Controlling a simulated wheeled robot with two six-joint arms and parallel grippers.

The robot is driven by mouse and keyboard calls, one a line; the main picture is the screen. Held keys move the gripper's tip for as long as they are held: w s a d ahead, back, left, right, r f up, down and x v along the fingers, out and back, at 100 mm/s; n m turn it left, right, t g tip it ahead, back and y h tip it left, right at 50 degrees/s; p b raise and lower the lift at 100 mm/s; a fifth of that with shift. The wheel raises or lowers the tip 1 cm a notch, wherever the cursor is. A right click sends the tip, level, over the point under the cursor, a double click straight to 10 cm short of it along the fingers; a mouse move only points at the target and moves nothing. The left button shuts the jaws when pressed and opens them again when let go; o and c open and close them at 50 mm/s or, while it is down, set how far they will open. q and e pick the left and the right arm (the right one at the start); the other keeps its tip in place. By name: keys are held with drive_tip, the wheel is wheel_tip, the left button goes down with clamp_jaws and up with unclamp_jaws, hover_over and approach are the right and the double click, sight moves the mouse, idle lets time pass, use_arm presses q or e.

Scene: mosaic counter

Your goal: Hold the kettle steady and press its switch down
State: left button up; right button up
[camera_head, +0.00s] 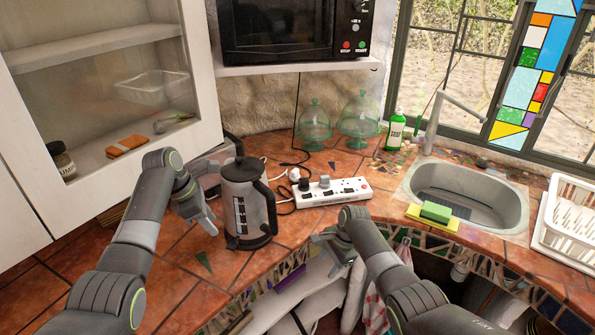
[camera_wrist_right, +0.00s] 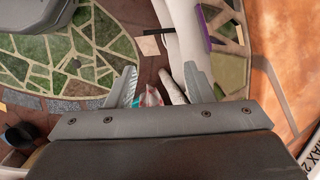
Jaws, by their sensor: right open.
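The kettle (camera_head: 240,206) is a grey cylinder with a black lid, black base and dark handle on its right side. It stands upright on the tiled counter. I cannot make out its switch. My left gripper (camera_head: 214,212) is just left of the kettle, its fingers apart and pointing toward the body; I cannot tell whether they touch it. My right gripper (camera_head: 322,252) is open and empty, right of the kettle and low by the counter's front edge. Its spread fingers also show in the right wrist view (camera_wrist_right: 160,84), with no kettle between them.
A white power strip (camera_head: 332,191) with plugs and cables lies right of the kettle. Glass domes (camera_head: 359,120), a soap bottle (camera_head: 395,132) and a sink (camera_head: 468,197) stand farther right. An open white cabinet (camera_head: 198,75) and a microwave (camera_head: 290,30) bound the back.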

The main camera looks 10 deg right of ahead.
drive_tip(key=w+a+r+m+y, duration=0.1)
drive_tip(key=w+a+r, duration=0.2)
drive_tip(key=r, duration=0.7)
drive_tip(key=w+a+r+m, duration=0.1)
drive_tip(key=w+a+r, duration=0.15)
drive_tip(key=r, duration=0.75)
drive_tip(key=m+g, duration=0.1)
drive_tip(key=m, duration=0.1)
approach(272, 208)
drive_tip(key=shift+y, duration=0.3)
drive_tip(key=x, duration=0.7)
drive_tip(key=w+d+x, duration=0.1)
drive_tip(key=x, duration=0.3)
drive_tip(key=shift+w+f, duration=0.1)
drive_tip(key=shift+f, duration=0.2)
clamp_jaws()
drive_tip(key=shift+r, duration=0.1)
